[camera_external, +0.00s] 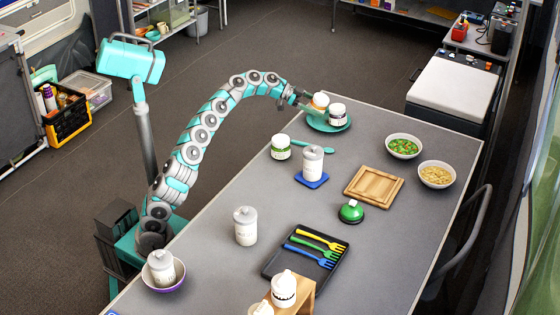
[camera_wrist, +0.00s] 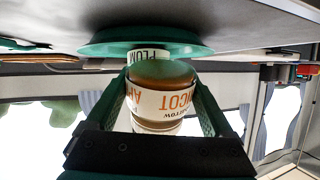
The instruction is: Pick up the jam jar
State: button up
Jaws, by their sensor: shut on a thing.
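An amber jam jar with a white label reading APRICOT (camera_wrist: 160,100) is between the fingers of my gripper (camera_wrist: 165,82) in the wrist view, which is upside down. In the external view my gripper (camera_external: 306,102) is shut on this jar (camera_external: 320,102) at the table's far left corner. The jar is upright and appears raised a little above the teal plate (camera_external: 318,125). A second jar, labelled PLUM (camera_external: 337,113), stands on the plate just to the right. It also shows partly hidden behind the held jar in the wrist view (camera_wrist: 148,54).
A white canister (camera_external: 312,162) on a blue coaster, a wooden board (camera_external: 374,187) and two bowls stand to the right. The table's left edge runs beside my arm.

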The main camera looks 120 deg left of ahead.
aim_at(321, 98)
notch_tip(321, 98, up, 7)
jog(key=shift+f+p, duration=0.1)
jog(key=shift+p, duration=0.55)
jog(key=shift+r, duration=0.25)
jog(key=t+b, duration=0.1)
jog(key=w+t+b, duration=0.1)
jog(key=b, duration=0.1)
jog(key=shift+d+f, duration=0.25)
jog(key=shift+f, duration=0.05)
jog(key=shift+w+d+f+t+b, duration=0.15)
jog(key=shift+f+t+b, duration=0.2)
jog(key=shift+t+b, duration=0.5)
jog(key=shift+f, duration=3.9)
jog(key=shift+f+b, duration=0.2)
jog(key=shift+b, duration=0.2)
jog(key=o, duration=1.6)
